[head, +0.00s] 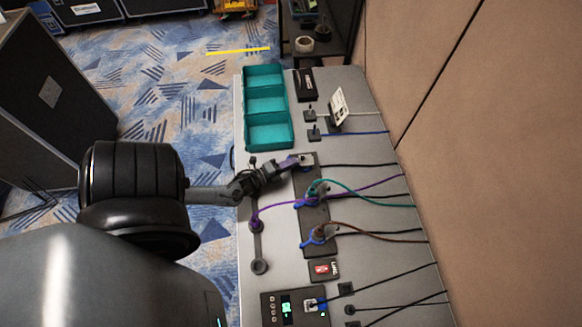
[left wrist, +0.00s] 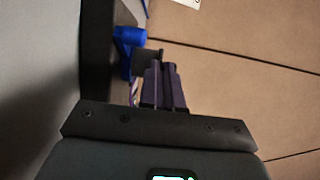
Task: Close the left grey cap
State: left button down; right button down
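A grey strap-like piece with a round grey end (head: 259,266), which looks like a cap, lies flat on the table in the head view. Its upper end is by the purple cable. A dark socket strip (head: 317,242) stands to its right with plugs in it. My left gripper (head: 300,161) is at the strip's far end, beside or touching a small light-topped socket part there. I cannot tell whether they touch. In the left wrist view the left gripper's two dark purplish fingers (left wrist: 163,85) lie side by side, with nothing visible between them. My right gripper is not in view.
Teal bins (head: 267,105) stand at the table's far left. Purple (head: 360,188), green and brown cables run right from the strip. A box with a green display (head: 290,308) is at the near end. A blue part (left wrist: 128,40) is close to the fingers.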

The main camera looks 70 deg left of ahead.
pick_arm(q)
jog(key=shift+f+t+b, duration=0.4)
jog(key=shift+t+b, duration=0.1)
jog(key=shift+b, duration=0.25)
jog(key=c, duration=1.8)
grip_release()
jog(key=o, duration=0.5)
jog(key=shift+w+a, duration=0.1)
jog(key=shift+c, duration=0.2)
jog(key=shift+r, duration=0.1)
